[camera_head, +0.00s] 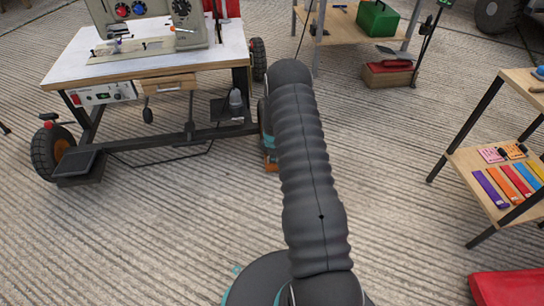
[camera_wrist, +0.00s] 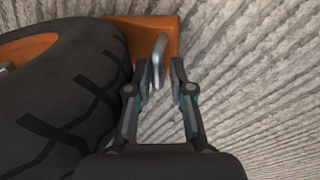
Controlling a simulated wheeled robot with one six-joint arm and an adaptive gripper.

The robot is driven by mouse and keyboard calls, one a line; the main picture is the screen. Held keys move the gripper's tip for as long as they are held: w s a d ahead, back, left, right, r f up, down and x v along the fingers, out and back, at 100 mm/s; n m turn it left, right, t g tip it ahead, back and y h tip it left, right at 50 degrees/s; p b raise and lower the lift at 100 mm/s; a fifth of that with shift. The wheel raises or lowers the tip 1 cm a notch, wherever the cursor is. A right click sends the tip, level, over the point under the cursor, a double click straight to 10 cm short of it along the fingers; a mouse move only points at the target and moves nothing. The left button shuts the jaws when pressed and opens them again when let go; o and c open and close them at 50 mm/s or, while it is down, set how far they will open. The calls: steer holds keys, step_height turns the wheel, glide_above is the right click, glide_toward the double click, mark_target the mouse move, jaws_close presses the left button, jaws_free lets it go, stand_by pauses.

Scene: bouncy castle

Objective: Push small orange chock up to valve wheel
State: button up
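The small orange chock (camera_wrist: 150,36) lies on the floor close to the black tyre of the valve wheel (camera_wrist: 75,90) in the wrist view. I cannot tell whether they touch. A grey metal handle (camera_wrist: 157,62) stands out from the chock. My gripper (camera_wrist: 159,76) is open, with one finger on each side of the handle and small gaps showing. In the head view, only a sliver of the orange chock (camera_head: 271,163) shows beside my arm, which hides my gripper and most of that wheel.
A wheeled cart (camera_head: 150,60) with a sewing machine stands at upper left. A shelf (camera_head: 520,160) with coloured strips stands at right, near a red object (camera_head: 508,286). A table (camera_head: 345,30) with a green box stands behind. Ridged floor (camera_head: 385,150) right of my arm is clear.

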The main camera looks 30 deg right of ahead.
steer(key=shift+w+d+r, duration=0.1)
steer(key=shift+w+r, duration=0.05)
steer(key=shift+w, duration=0.15)
steer(key=shift+r, duration=0.45)
step_height(320, 180, up, 11)
steer(key=s+a, duration=0.1)
steer(key=s, duration=0.1)
steer(key=shift+s+f, duration=0.2)
steer(key=shift+s, duration=0.1)
